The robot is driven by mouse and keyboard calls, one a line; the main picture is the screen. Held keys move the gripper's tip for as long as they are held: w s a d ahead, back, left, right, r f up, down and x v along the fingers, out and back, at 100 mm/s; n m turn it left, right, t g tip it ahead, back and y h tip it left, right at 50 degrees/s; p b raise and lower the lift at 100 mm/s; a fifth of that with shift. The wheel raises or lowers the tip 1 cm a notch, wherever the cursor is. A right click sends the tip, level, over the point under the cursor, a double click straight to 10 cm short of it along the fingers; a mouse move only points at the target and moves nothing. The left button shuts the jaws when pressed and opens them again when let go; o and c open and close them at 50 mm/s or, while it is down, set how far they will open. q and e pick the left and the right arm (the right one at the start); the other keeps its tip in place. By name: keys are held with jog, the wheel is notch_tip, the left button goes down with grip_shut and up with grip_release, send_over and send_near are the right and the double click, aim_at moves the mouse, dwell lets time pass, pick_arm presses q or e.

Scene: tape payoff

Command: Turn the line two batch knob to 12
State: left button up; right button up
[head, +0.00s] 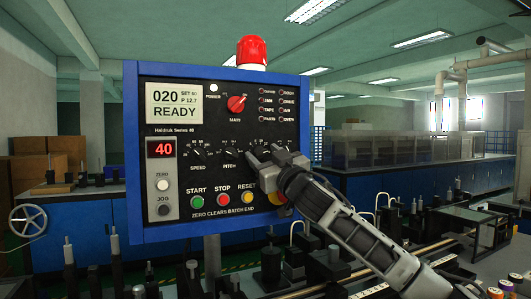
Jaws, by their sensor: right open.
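The blue-framed control panel (132,180) faces me, with a black face. The SPEED knob (198,153) and the PITCH knob (230,153) show in its middle row. My right gripper (264,154) is open, in front of the right part of that row. I cannot tell whether the fingers touch a knob. The display (174,105) reads 020, SET 60, P 12.7 and READY. My left gripper is not in view.
A red MAIN knob (237,103) sits above the row. The START (197,201), STOP (222,200) and RESET (247,199) buttons lie below. A red number display (162,149) shows 40. A red beacon (252,52) tops the panel. Machine posts stand below.

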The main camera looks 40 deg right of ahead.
jog(key=c, duration=1)
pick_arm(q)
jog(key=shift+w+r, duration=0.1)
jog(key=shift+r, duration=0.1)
pick_arm(e)
jog(key=shift+r+n+y+p, duration=0.1)
jog(key=shift+n+y+p, duration=0.5)
jog(key=shift+n, duration=0.2)
jog(key=n+y+p, duration=0.1)
jog(key=n, duration=0.1)
jog(key=shift+d+n, duration=0.1)
jog(key=shift+n, duration=0.3)
jog(key=shift+n+g+y+p, duration=0.3)
jog(key=shift+n+y+p, duration=0.65)
jog(key=shift+n, duration=0.45)
jog(key=shift+n+p, duration=0.3)
jog(key=shift+n, duration=0.2)
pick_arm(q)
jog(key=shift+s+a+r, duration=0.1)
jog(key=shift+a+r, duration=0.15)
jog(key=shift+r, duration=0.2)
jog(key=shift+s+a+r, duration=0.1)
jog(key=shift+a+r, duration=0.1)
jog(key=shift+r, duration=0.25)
